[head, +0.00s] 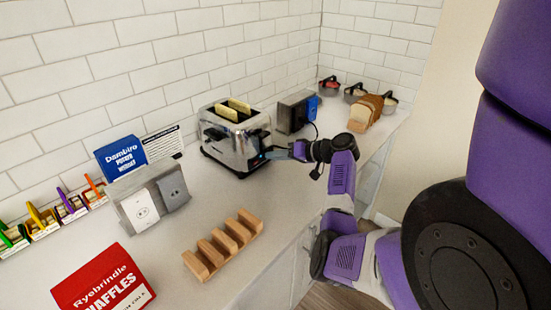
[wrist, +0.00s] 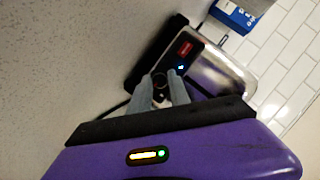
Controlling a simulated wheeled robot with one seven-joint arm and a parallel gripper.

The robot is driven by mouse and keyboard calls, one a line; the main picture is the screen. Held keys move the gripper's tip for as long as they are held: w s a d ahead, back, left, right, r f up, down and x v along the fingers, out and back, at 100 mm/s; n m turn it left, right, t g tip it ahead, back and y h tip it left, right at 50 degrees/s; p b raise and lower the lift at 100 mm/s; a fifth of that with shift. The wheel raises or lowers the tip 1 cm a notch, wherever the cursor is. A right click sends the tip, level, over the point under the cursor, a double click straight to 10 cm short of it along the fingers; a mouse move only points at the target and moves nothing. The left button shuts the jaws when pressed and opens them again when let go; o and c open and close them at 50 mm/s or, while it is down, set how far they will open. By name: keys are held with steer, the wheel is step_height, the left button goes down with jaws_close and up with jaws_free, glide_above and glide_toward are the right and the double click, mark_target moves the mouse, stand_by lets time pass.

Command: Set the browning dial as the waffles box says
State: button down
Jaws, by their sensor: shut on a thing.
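The chrome toaster (head: 225,148) stands on the counter against the tiled wall, with two pale yellow slices (head: 238,107) in its slots. My gripper (head: 268,154) is at the toaster's right end. In the wrist view the fingers (wrist: 163,90) are shut on the dark round browning dial (wrist: 159,77) on the toaster's end panel. The dial's pointer and marks cannot be read. A red-lit patch and a small blue light show beside it. The red waffles box (head: 95,280), lettered "Ryebrindle WAFFLES", lies at the front left; no browning setting is legible on it.
A blue box (head: 121,155), a printed card (head: 162,143) and a socket unit (head: 142,205) stand left of the toaster. A wooden rack (head: 222,245) is in front.

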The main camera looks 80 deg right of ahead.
steer(key=m+t+y+b, duration=0.1)
steer(key=m, duration=0.1)
steer(key=m+t+b, duration=0.1)
steer(key=shift+d+f+m+y, duration=0.15)
steer(key=shift+f+m+y, duration=0.15)
steer(key=shift+m+y, duration=0.1)
steer(key=shift+s+f+m+t+y+b, duration=0.1)
steer(key=shift+m+t+y+b, duration=0.4)
steer(key=shift+m+t+b, duration=0.8)
steer(key=shift+m+p, duration=0.4)
steer(key=shift+p, duration=0.05)
steer(key=c, duration=1.2)
jaws_free()
steer(key=shift+c, duration=0.2)
steer(key=shift+s+d+r+b, duration=0.1)
steer(key=shift+s+b, duration=0.3)
steer(key=shift+s, duration=1.55)
steer(key=shift+s+r+b, duration=0.1)
steer(key=shift+s+b, duration=0.25)
steer(key=shift+s, duration=1.6)
